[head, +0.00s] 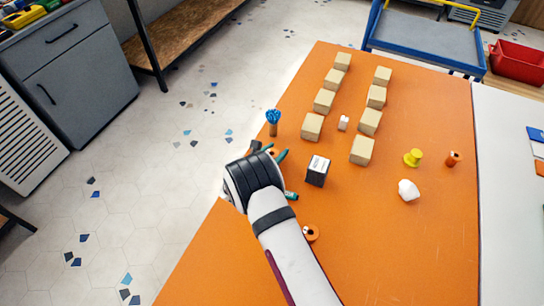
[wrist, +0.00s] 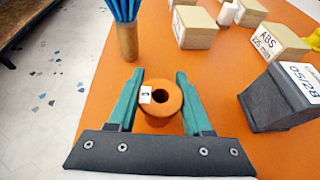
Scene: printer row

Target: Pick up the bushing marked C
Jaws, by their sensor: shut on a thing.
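My gripper (wrist: 160,74) is shut on an orange bushing (wrist: 175,100) with a dark centre hole. The teal fingers stand on its left and right sides. A small white label with a dark mark is on the bushing near the left finger; the mark is too small to read. I cannot tell whether the bushing touches the table. In the head view my gripper (head: 276,152) is at the table's left edge and mostly hides the held bushing. Another orange bushing (head: 311,233) lies beside my forearm. An orange spool-like piece (head: 453,159) stands at the right.
A brown holder with blue sticks (wrist: 127,42) stands just beyond my gripper. A dark box (head: 317,171) is to the right. Two rows of tan blocks (head: 311,127), a yellow piece (head: 413,157) and a white lump (head: 408,190) stand farther off. The orange table (head: 400,255) is clear at front right.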

